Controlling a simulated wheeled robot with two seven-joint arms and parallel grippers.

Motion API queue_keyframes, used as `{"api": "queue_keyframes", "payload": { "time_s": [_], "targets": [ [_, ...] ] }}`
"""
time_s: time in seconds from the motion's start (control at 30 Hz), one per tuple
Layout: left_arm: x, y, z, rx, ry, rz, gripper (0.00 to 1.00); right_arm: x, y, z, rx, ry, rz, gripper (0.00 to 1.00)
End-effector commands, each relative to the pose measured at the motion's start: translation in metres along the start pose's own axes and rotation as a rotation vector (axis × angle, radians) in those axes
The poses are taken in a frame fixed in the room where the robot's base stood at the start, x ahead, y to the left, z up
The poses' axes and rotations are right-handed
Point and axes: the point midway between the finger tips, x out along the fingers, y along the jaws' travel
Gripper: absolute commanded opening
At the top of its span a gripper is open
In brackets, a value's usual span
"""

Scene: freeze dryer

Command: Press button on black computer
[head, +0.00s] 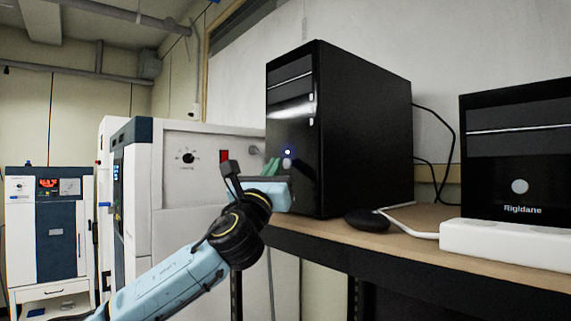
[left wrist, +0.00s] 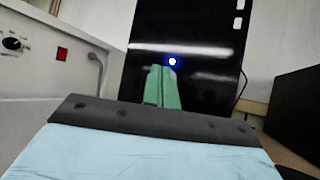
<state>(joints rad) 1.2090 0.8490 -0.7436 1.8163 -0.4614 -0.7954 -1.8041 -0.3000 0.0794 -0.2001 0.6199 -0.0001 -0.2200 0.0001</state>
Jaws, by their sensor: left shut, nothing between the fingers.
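The black computer (head: 365,130) stands upright on a wooden shelf, its glossy front facing left. My left gripper (head: 272,166) has green fingers, shut and empty, right at the computer's front near the button. In the left wrist view the shut fingers (left wrist: 162,88) point at the computer front (left wrist: 190,30), just below and left of the glowing light (left wrist: 172,61). I cannot tell whether the fingertips touch. My right gripper is not in view.
A second black unit marked "Rigidane" (head: 515,150) stands at the right behind a white box (head: 505,243). A black mouse (head: 367,220) lies on the shelf (head: 330,235). A white machine with a dial and red switch (head: 205,165) stands behind my left arm.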

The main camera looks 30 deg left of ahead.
Motion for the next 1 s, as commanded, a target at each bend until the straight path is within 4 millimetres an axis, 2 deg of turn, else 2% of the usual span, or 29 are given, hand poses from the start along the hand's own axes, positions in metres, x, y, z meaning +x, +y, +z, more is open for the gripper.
{"api": "queue_keyframes", "payload": {
  "time_s": [0.37, 0.8, 1.0],
  "targets": [
    [-0.004, 0.004, 0.003, 0.000, 0.000, 0.001, 0.00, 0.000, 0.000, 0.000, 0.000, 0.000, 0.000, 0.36],
    [-0.035, 0.026, 0.025, 0.001, -0.001, 0.002, 0.00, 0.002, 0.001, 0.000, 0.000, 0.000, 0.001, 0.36],
    [-0.043, 0.031, 0.031, 0.000, 0.000, 0.001, 0.00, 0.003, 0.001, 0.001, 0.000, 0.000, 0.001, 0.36]
  ]
}}
